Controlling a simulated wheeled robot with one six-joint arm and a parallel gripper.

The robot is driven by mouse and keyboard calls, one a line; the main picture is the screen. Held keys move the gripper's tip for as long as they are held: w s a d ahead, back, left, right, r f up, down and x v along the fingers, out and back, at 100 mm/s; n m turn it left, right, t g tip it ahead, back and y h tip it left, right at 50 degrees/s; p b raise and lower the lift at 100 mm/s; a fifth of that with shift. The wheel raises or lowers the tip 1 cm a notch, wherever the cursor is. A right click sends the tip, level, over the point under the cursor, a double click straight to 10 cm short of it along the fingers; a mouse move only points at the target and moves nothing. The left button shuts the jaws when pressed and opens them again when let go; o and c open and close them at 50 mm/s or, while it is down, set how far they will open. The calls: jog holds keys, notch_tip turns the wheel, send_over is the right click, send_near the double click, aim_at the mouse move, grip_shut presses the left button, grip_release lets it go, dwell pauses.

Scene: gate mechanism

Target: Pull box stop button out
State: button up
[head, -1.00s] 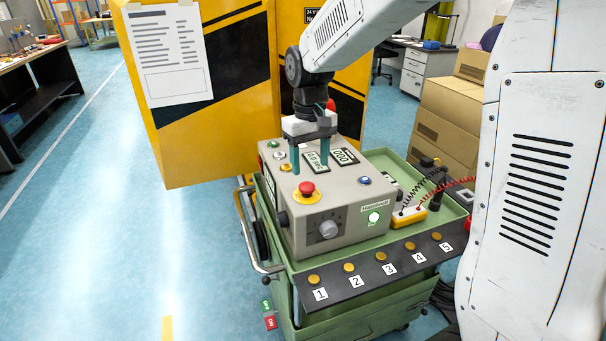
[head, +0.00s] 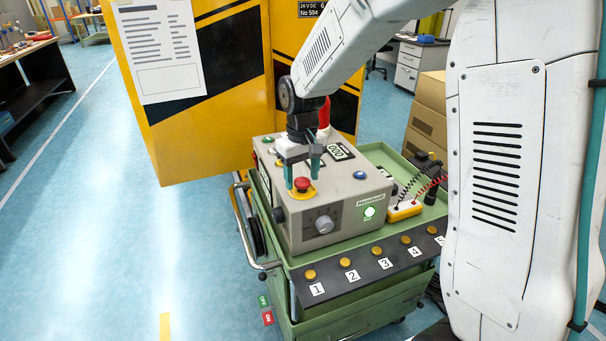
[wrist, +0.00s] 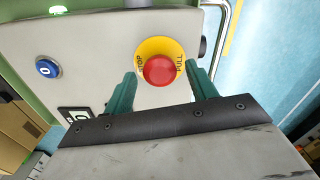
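The grey control box (head: 349,213) sits on a green cart. Its red stop button (head: 302,184) stands on a yellow ring on the top face near the front left. In the wrist view the red button (wrist: 159,70) sits on a yellow ring (wrist: 147,45) marked STOP and PULL. My gripper (head: 303,180) points down over the box at the button. In the wrist view its two teal fingers (wrist: 163,85) are spread, one on each side of the button's near edge, with gaps between them and the button. Nothing is held.
A yellow device (head: 404,210) with coiled leads lies to the right. Numbered brass buttons (head: 347,264) line the cart's front edge. A yellow cabinet (head: 190,140) stands behind.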

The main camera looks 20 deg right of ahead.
aim_at(302, 180)
grip_shut()
jog(key=shift+r, duration=0.8)
jog(key=shift+o, duration=0.9)
grip_release()
notch_tip(302, 180, up, 8)
jog(key=shift+f, duration=0.1)
